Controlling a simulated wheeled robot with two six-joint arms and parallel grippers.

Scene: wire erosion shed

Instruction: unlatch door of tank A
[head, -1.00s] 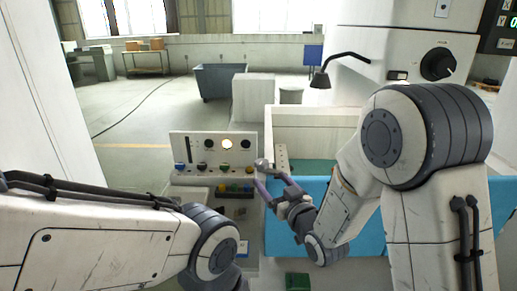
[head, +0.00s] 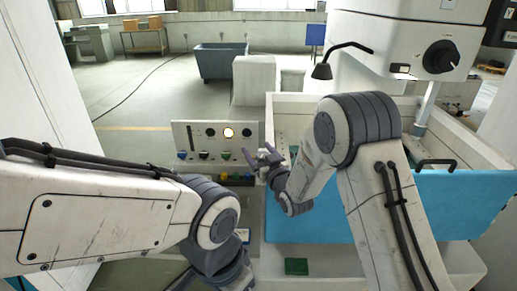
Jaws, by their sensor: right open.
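The tank (head: 455,133) is an open-topped white box at the right, with a blue door (head: 340,222) across its front. A black bar handle (head: 436,163) stands at the top of the door, right of my right arm. My right gripper (head: 260,156) is open, with purple-grey fingers, at the door's upper left corner beside the control panel. I cannot make out a separate latch there; the gripper and wrist cover part of that corner. My left arm reaches in from the left, and its gripper is below the frame. No tank letter is readable.
A control panel (head: 187,133) with a lit round lamp and coloured knobs stands left of the tank. A green block (head: 296,266) lies low in front of the door. A black lamp (head: 322,71) hangs over the tank. A grey bin (head: 220,62) stands on open floor behind.

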